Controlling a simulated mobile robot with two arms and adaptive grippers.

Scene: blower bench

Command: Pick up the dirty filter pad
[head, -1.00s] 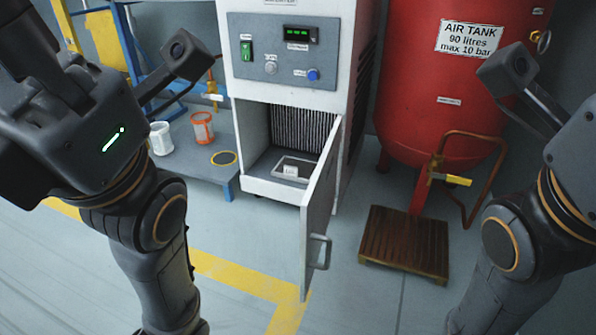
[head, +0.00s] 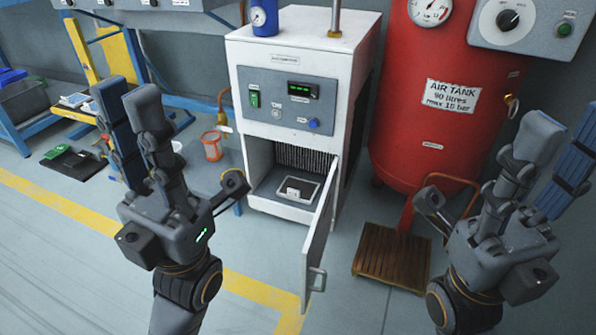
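A dark grey pad in a light frame (head: 311,192), with a small white label on its front edge, lies on the floor of the open lower compartment of the white cabinet (head: 302,123). It looks like the filter pad, but I cannot see how dirty it is. My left gripper (head: 127,96) is raised to the left of the cabinet, fingers up, apart and empty. My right gripper (head: 567,122) is raised at the right in front of the red tank, fingers apart and empty. Both are well away from the pad.
The cabinet door (head: 318,246) stands open towards me on the compartment's right. A red air tank (head: 435,130) and a wooden pallet (head: 390,257) stand to the right. An orange cup (head: 212,146) stands left of the cabinet. The floor before the cabinet is clear.

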